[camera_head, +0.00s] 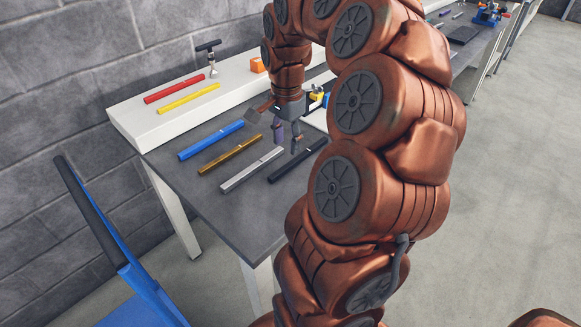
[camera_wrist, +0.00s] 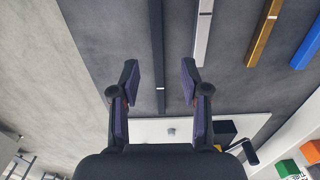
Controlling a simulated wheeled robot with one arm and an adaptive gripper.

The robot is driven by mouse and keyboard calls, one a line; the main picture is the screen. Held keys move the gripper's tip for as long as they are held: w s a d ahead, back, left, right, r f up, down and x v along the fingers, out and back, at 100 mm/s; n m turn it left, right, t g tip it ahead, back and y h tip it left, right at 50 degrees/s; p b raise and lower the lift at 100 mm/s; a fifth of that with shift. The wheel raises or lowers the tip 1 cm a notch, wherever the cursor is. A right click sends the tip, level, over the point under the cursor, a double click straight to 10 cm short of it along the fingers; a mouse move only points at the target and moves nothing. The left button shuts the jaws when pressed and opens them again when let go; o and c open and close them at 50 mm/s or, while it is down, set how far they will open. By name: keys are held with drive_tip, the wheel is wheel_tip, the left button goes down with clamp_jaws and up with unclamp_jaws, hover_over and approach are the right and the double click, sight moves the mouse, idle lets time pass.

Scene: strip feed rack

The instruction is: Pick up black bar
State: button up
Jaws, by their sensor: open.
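The black bar (camera_head: 298,160) lies on the dark grey table top, the rightmost in a row of bars. My gripper (camera_head: 286,142) is open and empty above the table, near the bars. In the wrist view my gripper (camera_wrist: 160,82) shows one finger on each side of the black bar, apart from it. I cannot tell its exact height above the bar.
A silver bar (camera_head: 252,169), a brown-gold bar (camera_head: 230,154) and a blue bar (camera_head: 211,140) lie left of the black bar. A white raised shelf (camera_head: 150,120) behind holds red and yellow bars and an orange block (camera_head: 257,65). A blue cart (camera_head: 110,245) stands at front left.

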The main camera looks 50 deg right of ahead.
sight(288, 165)
drive_tip(key=shift+s+f+p, duration=0.15)
drive_tip(key=shift+f+p, duration=0.45)
drive_tip(key=shift+f, duration=2.85)
clamp_jaws()
